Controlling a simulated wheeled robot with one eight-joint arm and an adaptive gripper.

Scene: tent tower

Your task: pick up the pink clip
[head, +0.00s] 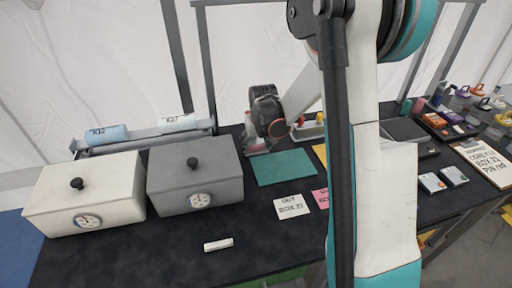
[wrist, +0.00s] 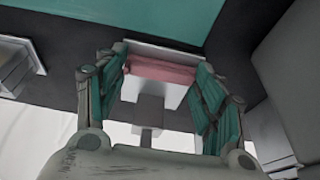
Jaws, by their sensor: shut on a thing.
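The pink clip (wrist: 160,68) shows in the wrist view as a pink bar on a pale body, between the two teal-padded fingers. My gripper (wrist: 160,80) is shut on it, with one finger at each end of the bar. In the head view my gripper (head: 264,128) is low at the back of the dark table, just behind the green mat (head: 285,168). A little pink shows beside it there, but the clip is mostly hidden by the gripper.
A grey lidded box (head: 193,178) and a white lidded box (head: 85,195) stand to the left. A rail with two light-blue rolls (head: 107,134) lies behind them. A white block (head: 218,244) lies near the front. Cards, trays and a clipboard (head: 484,160) are to the right.

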